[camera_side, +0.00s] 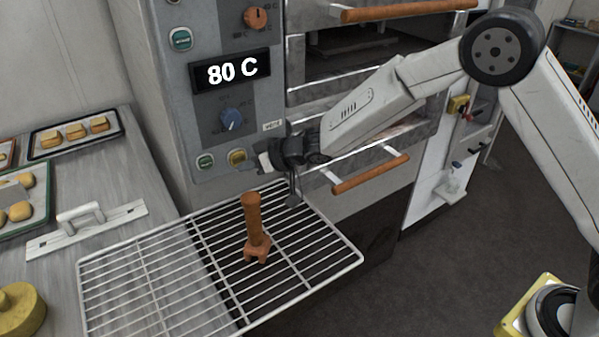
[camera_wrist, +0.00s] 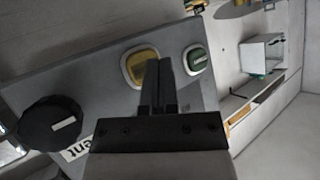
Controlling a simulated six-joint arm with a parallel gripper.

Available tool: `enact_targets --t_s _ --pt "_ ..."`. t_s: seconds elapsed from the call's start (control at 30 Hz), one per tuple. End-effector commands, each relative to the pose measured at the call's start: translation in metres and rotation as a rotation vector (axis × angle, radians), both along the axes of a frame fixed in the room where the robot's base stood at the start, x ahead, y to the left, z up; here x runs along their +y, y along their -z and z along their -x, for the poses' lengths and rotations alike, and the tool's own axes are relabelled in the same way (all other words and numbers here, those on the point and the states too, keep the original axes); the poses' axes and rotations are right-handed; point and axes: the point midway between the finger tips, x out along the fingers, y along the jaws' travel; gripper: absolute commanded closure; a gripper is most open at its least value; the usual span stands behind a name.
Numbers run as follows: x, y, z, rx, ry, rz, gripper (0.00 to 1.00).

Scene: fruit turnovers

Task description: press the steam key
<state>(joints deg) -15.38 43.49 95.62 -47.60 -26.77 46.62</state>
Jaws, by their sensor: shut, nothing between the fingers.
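The oven's control panel (camera_side: 215,100) has two square keys low down, a yellow one (camera_side: 237,157) and a green one (camera_side: 205,161). A teal key (camera_side: 181,39) sits near the top. I cannot read which key is marked steam. My gripper (camera_side: 264,161) is shut and empty, just right of the yellow key. In the wrist view, the fingers (camera_wrist: 158,72) point at the panel, overlapping the right edge of the yellow key (camera_wrist: 139,68), with the green key (camera_wrist: 197,58) to their right. Whether the tips touch the panel I cannot tell.
A wire rack (camera_side: 150,270) with a wooden tool (camera_side: 253,228) lies below my gripper. An oven door handle (camera_side: 370,174) is to the right.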

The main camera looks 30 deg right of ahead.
Motion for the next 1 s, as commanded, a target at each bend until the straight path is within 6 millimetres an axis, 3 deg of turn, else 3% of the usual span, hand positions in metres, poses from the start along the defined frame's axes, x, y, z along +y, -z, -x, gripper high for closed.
enact_targets --t_s 1.0 --pt "0.0000 0.0001 -0.0085 0.000 0.000 0.000 1.00"
